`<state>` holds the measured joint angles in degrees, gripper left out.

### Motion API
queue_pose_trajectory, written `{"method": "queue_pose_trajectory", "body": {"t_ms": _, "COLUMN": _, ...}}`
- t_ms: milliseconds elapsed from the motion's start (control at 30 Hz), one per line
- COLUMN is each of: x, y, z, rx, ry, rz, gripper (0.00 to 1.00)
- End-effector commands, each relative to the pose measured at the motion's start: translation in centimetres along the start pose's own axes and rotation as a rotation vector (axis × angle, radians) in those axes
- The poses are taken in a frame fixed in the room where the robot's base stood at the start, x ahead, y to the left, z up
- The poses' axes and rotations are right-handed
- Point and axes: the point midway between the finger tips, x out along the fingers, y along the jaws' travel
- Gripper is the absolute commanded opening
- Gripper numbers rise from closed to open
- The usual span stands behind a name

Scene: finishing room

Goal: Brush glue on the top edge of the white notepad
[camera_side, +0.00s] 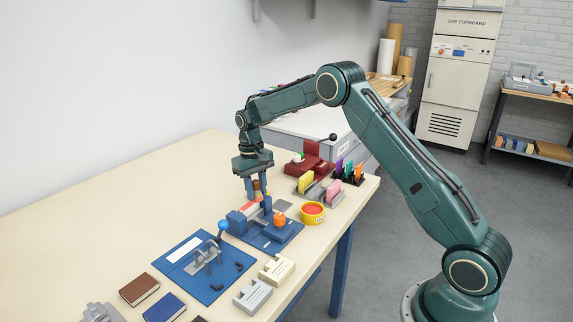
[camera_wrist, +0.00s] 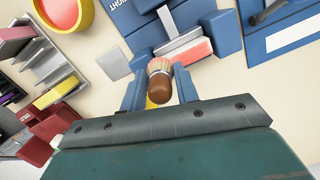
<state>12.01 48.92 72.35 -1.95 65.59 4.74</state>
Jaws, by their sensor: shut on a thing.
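My gripper (camera_side: 256,187) is shut on a brush with a brown wooden handle (camera_wrist: 158,90). In the wrist view the brush's pale pinkish bristles (camera_wrist: 160,65) show between the fingertips. The white notepad (camera_wrist: 178,40) sits in a blue clamping jig (camera_side: 268,238), under a grey bar. A red band (camera_wrist: 190,53) runs along the notepad's edge nearest the gripper. The bristles are close to the band's left end; I cannot tell whether they touch. A yellow pot with red contents (camera_side: 312,212) stands right of the jig in the side view; it also shows in the wrist view (camera_wrist: 62,12).
A blue board with a lever clamp (camera_side: 207,258) lies in front of the jig. Racks of coloured pads (camera_side: 318,186) and a red press (camera_side: 309,165) stand behind. The left tabletop is clear.

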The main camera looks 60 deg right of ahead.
Motion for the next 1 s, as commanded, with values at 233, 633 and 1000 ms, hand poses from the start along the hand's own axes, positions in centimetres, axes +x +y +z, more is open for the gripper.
{"method": "queue_pose_trajectory", "body": {"t_ms": 233, "x": 0.1, "y": -0.9, "z": 0.3, "rx": -0.001, "ry": -0.001, "rz": 0.0, "gripper": 0.08}}
{"method": "queue_pose_trajectory", "body": {"t_ms": 633, "x": 0.2, "y": -4.5, "z": 1.2, "rx": -0.002, "ry": 0.0, "rz": 0.0, "gripper": 0.08}}
{"method": "queue_pose_trajectory", "body": {"t_ms": 1000, "x": 0.4, "y": -7.7, "z": 2.1, "rx": -0.002, "ry": -0.001, "rz": 0.0, "gripper": 0.08}}
